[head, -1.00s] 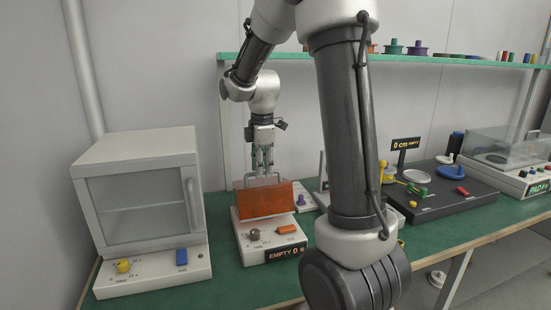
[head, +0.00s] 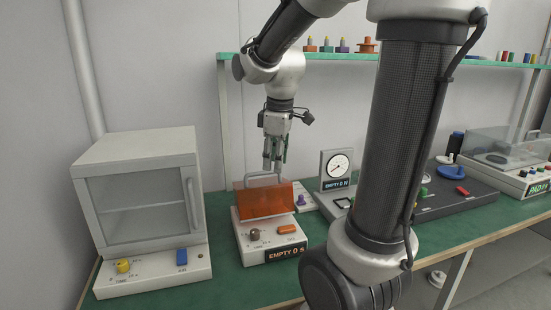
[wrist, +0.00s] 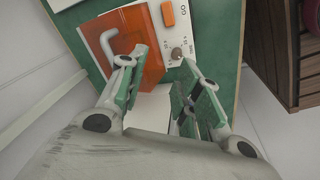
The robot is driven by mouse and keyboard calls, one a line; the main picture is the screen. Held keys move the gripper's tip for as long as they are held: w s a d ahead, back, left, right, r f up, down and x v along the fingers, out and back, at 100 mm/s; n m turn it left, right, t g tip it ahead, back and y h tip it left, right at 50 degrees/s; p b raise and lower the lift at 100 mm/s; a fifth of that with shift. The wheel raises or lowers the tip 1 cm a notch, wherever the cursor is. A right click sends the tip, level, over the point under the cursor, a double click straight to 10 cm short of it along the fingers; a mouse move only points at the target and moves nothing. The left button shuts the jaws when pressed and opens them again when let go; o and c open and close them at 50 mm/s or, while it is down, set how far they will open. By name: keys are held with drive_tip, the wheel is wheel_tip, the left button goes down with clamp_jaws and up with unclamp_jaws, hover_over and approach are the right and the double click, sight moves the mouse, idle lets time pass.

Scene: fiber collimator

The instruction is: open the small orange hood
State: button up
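The small orange hood (head: 265,205) sits on a white unit with a grey knob, an orange button and a sign reading "EMPTY 0 s". It looks shut in the head view, though its back edge is hard to see. A grey bar handle (head: 262,176) rises from it. In the wrist view the hood (wrist: 148,45) and its handle (wrist: 101,45) are at upper left. My gripper (head: 273,163) hangs just above the handle, a little to its right. In the wrist view my gripper (wrist: 158,85) has its fingers apart with nothing between them, and the handle lies outside them.
A grey glass-fronted cabinet (head: 140,190) stands close on the left. A dial gauge (head: 338,168) stands to the right of the orange hood's unit, with a dark platform (head: 455,200) beyond. A green shelf (head: 410,58) runs along the back wall. My arm hides part of the table.

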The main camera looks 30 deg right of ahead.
drive_tip(key=n+g, duration=0.1)
drive_tip(key=g, duration=0.1)
hover_over(262, 190)
drive_tip(key=d, duration=0.2)
wheel_tip(262, 190, down, 2)
drive_tip(key=w, duration=0.2)
drive_tip(key=w+n, duration=0.1)
drive_tip(key=shift+w+d+r+n, duration=0.2)
drive_tip(key=shift+w+d+n, duration=0.1)
drive_tip(key=shift+w+d, duration=0.1)
drive_tip(key=f+n, duration=0.2)
drive_tip(key=f, duration=0.1)
drive_tip(key=f+n, duration=0.1)
drive_tip(key=f, duration=0.1)
drive_tip(key=shift+s+a+f+n+g+y, duration=0.15)
drive_tip(key=shift+s+a+n+g+y, duration=0.15)
drive_tip(key=shift+n+g, duration=0.1)
drive_tip(key=shift+c, duration=0.3)
